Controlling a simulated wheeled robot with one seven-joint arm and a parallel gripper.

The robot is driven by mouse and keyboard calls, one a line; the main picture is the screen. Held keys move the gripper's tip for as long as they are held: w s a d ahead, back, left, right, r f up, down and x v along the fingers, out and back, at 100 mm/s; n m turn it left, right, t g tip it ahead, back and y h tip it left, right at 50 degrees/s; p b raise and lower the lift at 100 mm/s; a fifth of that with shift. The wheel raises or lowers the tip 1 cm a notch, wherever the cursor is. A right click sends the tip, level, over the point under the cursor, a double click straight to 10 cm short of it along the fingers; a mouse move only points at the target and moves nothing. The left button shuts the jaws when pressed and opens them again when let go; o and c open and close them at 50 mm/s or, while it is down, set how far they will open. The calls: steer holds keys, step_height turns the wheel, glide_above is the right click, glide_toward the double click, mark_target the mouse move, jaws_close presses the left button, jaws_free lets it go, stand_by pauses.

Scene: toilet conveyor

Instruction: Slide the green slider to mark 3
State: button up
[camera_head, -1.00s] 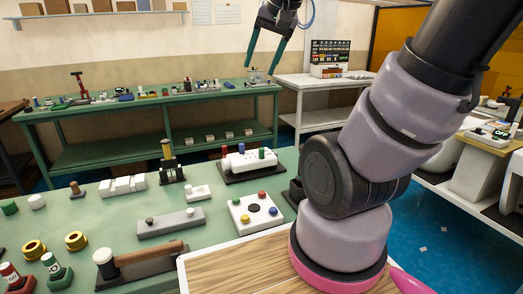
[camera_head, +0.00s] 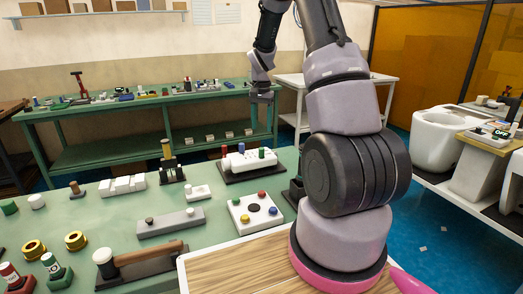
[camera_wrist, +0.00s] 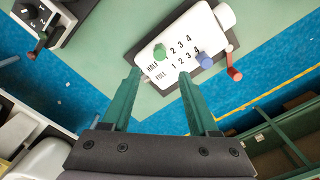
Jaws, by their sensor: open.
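The green slider (camera_wrist: 160,51) stands on a white box (camera_wrist: 178,80) with two printed rows of numbers. In the wrist view it sits at the start of the upper row, left of the 2, seeming to cover the 1. A blue slider (camera_wrist: 205,60) stands by the 4 of the lower row. The head view also shows the green slider (camera_head: 262,153) and the white box (camera_head: 238,164) on the green table. My gripper (camera_wrist: 160,74) is open and empty, its fingertips spread above the box near the green slider. In the head view my gripper (camera_head: 262,97) hangs beyond the box.
A red-tipped lever (camera_wrist: 234,73) stands at the box's side. A board with coloured buttons (camera_head: 254,212), a grey bar fixture (camera_head: 170,223) and a small white switch block (camera_head: 198,192) lie nearby. A green workbench (camera_head: 150,105) stands behind.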

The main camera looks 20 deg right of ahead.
mark_target(261, 148)
step_height(261, 148, down, 11)
stand_by(0.4)
jaws_close()
stand_by(1.5)
